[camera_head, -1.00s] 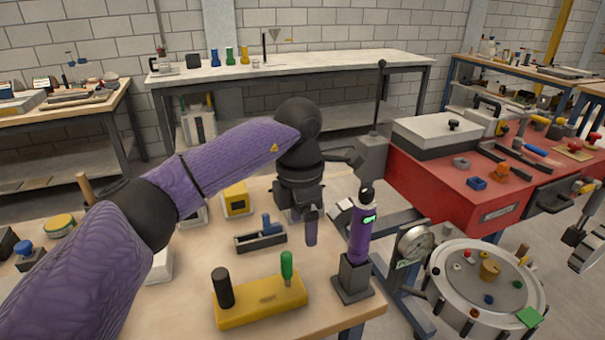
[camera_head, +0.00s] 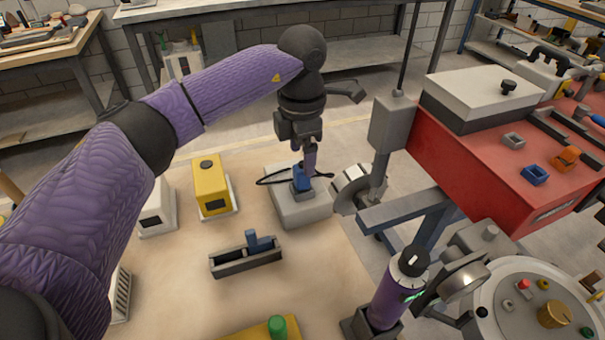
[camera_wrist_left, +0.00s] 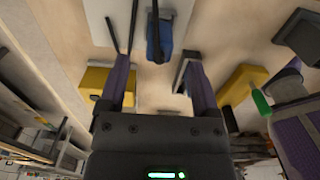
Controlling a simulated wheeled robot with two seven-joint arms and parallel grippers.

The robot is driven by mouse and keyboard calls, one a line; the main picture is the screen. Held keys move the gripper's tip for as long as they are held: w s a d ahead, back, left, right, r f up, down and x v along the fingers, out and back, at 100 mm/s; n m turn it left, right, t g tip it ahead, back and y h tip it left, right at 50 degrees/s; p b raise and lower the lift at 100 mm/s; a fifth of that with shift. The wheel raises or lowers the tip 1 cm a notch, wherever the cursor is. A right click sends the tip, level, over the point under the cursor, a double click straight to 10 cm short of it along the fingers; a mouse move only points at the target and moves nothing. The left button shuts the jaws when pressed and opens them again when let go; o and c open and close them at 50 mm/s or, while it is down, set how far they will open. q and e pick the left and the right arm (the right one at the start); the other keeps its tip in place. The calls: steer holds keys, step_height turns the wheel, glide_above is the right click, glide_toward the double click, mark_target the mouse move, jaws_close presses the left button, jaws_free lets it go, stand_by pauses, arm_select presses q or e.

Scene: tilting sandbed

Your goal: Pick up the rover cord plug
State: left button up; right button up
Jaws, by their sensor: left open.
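The blue plug (camera_head: 301,179), with a thin black cord looping at its sides, sits on a light grey block (camera_head: 300,208) on the table. I take it for the rover cord plug. My left gripper (camera_head: 309,167) points down right at the plug and partly overlaps it in the head view. In the left wrist view the purple fingers are spread wide (camera_wrist_left: 157,64), and the plug (camera_wrist_left: 158,40) lies between their lines, a little past the tips. Contact is not visible. My right gripper is out of view.
A dark grey holder with a blue piece (camera_head: 247,257) stands nearer. A yellow box (camera_head: 211,188) and a white box (camera_head: 157,209) are to the left. A purple cylinder (camera_head: 392,292) stands front right, and a red cabinet (camera_head: 470,155) is beyond it.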

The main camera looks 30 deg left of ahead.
mark_target(302, 176)
arm_select(q)
step_height(302, 176, down, 5)
steer(key=shift+f+b, duration=0.2)
steer(key=shift+b, duration=0.8)
steer(key=shift+f, duration=0.35)
steer(key=shift+r, duration=0.15)
steer(key=shift+c, duration=1.1)
steer(key=c, duration=0.7)
jaws_close()
